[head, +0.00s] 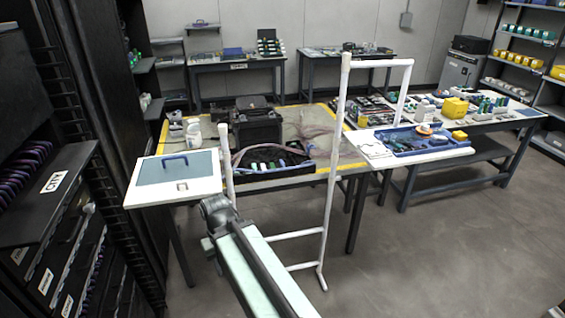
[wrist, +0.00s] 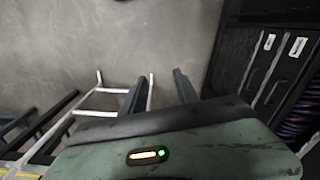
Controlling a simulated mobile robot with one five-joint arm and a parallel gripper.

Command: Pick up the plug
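I cannot make out a plug in either view; any plug among the small parts on the tables is too small to tell. My gripper (wrist: 160,78) shows in the wrist view with its two dark fingers apart and nothing between them. Bare grey floor lies beyond the fingers. In the head view my arm reaches forward from the bottom, short of the tables, and the fingers cannot be made out there.
A white pipe frame (head: 331,180) stands just ahead of my arm. Behind it is a yellow-edged table (head: 292,120) with a black case (head: 257,130). A blue tray (head: 428,152) sits to the right. A dark rack (head: 60,180) stands close on the left. Floor is clear at right.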

